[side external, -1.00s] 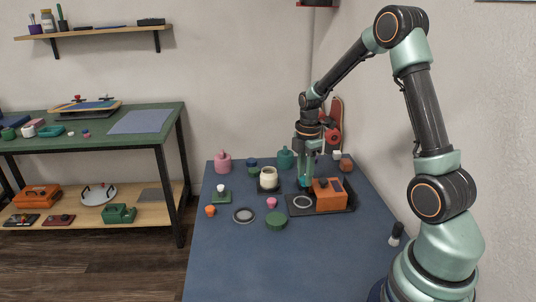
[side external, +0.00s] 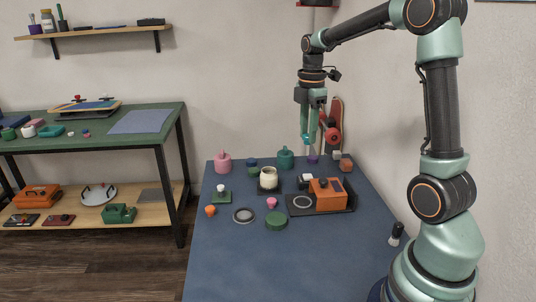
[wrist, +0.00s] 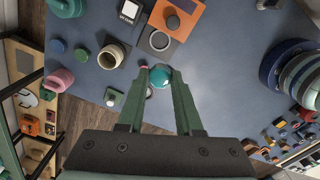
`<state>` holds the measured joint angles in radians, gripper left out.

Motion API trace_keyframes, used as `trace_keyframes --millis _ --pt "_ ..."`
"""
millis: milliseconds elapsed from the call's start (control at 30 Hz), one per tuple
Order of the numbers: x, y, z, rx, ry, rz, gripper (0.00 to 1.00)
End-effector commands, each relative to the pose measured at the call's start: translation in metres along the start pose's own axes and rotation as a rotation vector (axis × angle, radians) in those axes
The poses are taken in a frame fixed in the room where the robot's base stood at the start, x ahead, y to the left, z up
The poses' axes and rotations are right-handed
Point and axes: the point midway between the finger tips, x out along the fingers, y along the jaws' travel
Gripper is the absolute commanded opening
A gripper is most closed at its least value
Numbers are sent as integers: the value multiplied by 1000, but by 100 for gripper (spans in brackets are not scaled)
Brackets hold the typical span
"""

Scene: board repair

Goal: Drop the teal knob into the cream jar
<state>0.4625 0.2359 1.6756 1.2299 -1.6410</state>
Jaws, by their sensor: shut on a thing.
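The teal knob (wrist: 160,76) is held between the fingertips of my gripper (wrist: 159,78) in the wrist view. In the side view, my gripper (side external: 308,138) hangs well above the table with its fingers pointing down, and the knob is small at the tips. The cream jar (side external: 268,181) stands upright on a dark square base, lower and to the left of my gripper. In the wrist view, the cream jar (wrist: 113,55) has an open, dark mouth and lies up and left of the knob, apart from it.
An orange box (side external: 328,196) sits on a dark tray beside a pale ring. A pink lidded jar (side external: 223,163) and a teal lidded jar (side external: 286,158) stand at the back. A green disc (side external: 276,222) and grey ring (side external: 244,215) lie in front. The table's near part is clear.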

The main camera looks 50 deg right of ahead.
Motion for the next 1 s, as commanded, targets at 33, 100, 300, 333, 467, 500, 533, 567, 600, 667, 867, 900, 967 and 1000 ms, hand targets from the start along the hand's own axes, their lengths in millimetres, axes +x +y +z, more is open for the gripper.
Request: trace_keyframes --millis 33,100,300,333,467,500,533,567,600,667,867,900,967,1000 --pt "0 0 0 0 0 0 0" --pt "0 1 0 0 0 0 0" --pt "2 24 -3 0 0 -1 0" --pt "2 30 -4 0 0 -1 0" --pt "7 60 -10 -2 0 -3 0" --pt "9 69 -12 -2 0 -2 0" --pt "11 76 -13 -2 0 -2 0" --pt "13 82 -15 -2 0 -3 0" --pt "15 90 -17 -1 0 -3 0" --pt "19 100 -19 -1 0 -3 0" --pt "30 125 -28 -2 0 -2 0" --pt "32 128 -29 -1 0 -2 0" --pt "34 132 -30 -1 0 -1 0" --pt "35 133 -31 0 0 -1 0"
